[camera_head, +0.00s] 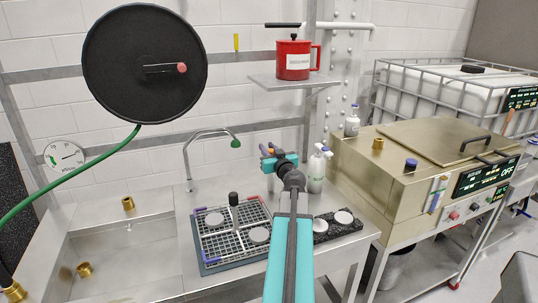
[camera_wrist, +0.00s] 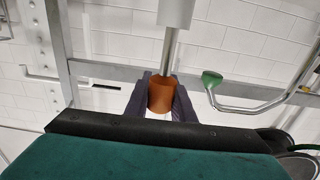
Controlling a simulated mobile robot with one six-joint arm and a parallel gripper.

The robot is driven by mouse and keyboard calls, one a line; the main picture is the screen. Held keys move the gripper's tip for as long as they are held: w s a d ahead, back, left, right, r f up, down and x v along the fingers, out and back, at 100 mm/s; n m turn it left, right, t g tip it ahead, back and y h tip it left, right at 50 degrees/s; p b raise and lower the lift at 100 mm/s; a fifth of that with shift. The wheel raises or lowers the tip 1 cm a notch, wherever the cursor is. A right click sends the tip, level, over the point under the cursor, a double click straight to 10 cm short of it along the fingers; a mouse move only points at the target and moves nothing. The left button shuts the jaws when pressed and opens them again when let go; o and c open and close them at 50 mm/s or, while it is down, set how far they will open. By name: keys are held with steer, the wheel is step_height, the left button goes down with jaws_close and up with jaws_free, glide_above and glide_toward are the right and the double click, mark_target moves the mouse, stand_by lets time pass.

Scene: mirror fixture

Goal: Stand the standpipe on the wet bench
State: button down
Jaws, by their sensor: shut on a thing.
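In the wrist view my gripper (camera_wrist: 160,92) is shut on a copper-brown cylinder (camera_wrist: 160,96), held between two dark fingers. A thin grey pipe (camera_wrist: 172,50) lines up with it and widens into a thicker grey part (camera_wrist: 176,12) at the top edge; together they look like the standpipe. In the head view my gripper (camera_head: 268,152) is above the steel wet bench (camera_head: 362,231), right of the green-tipped faucet (camera_head: 235,143). My arm hides most of the held piece there. I cannot tell its height above the bench.
A gridded rack (camera_head: 212,246) with discs and a dark-topped post (camera_head: 233,198) covers the bench middle. A black tray (camera_head: 321,226) and white bottles (camera_head: 317,172) stand right of my arm. A brass fitting (camera_head: 128,203) sits by the sink (camera_head: 125,250). A red mug (camera_head: 293,60) is on a shelf.

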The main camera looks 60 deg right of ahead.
steer(key=shift+w+a+f, duration=0.1)
steer(key=shift+f, duration=0.15)
stand_by(0.3)
steer(key=c, duration=1.5)
jaws_free()
